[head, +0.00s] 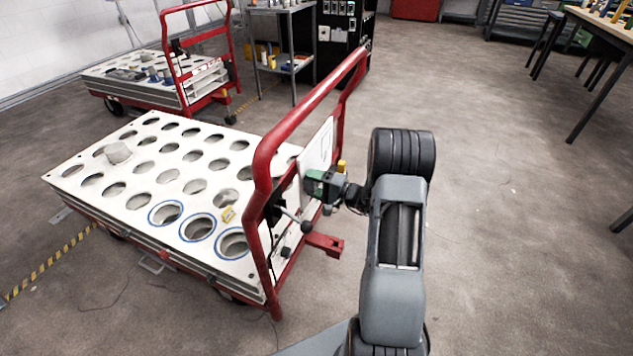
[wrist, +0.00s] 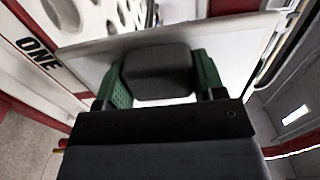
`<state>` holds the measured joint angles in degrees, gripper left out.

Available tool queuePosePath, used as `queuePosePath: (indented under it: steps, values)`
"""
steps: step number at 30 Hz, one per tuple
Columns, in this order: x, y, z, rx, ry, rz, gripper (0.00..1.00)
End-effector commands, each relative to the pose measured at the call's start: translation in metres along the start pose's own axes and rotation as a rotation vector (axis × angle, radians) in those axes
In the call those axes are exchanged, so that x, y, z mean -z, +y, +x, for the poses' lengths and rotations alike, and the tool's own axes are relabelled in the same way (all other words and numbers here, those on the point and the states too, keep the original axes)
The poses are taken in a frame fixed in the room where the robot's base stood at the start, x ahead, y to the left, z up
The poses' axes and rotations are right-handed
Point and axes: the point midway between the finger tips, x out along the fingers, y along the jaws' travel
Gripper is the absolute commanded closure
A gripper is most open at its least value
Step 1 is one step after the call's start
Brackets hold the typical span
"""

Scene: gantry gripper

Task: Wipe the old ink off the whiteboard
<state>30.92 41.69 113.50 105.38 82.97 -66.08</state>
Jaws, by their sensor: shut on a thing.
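The whiteboard (head: 318,147) is a white panel fixed upright at the red handle end of the near cart. It also shows in the wrist view (wrist: 235,45), behind the fingers. My gripper (head: 317,183) is at the lower part of the board, with green fingers. In the wrist view it is shut on a dark grey eraser block (wrist: 157,72), one finger on each side. The block is close in front of the board; I cannot tell whether it touches. The block and fingers hide part of the board, and I cannot clearly make out ink.
The red handle frame (head: 312,100) stands around the board. The near cart (head: 125,205) has a white top with round holes and a grey piece on it. A second cart (head: 150,90) stands behind. A table (head: 605,30) is far right. The floor right of my arm is clear.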

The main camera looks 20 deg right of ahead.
Motion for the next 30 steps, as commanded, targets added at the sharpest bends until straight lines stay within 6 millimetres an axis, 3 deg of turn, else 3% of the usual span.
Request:
queuePosePath:
  steps: [11, 24, 30]
  values:
    - [-0.002, -0.018, 0.001, 0.003, -0.013, -0.005, 0.59]
    - [0.034, -0.016, -0.004, 0.002, -0.002, -0.005, 0.59]
    - [0.041, -0.017, -0.005, 0.001, 0.0, -0.003, 0.59]
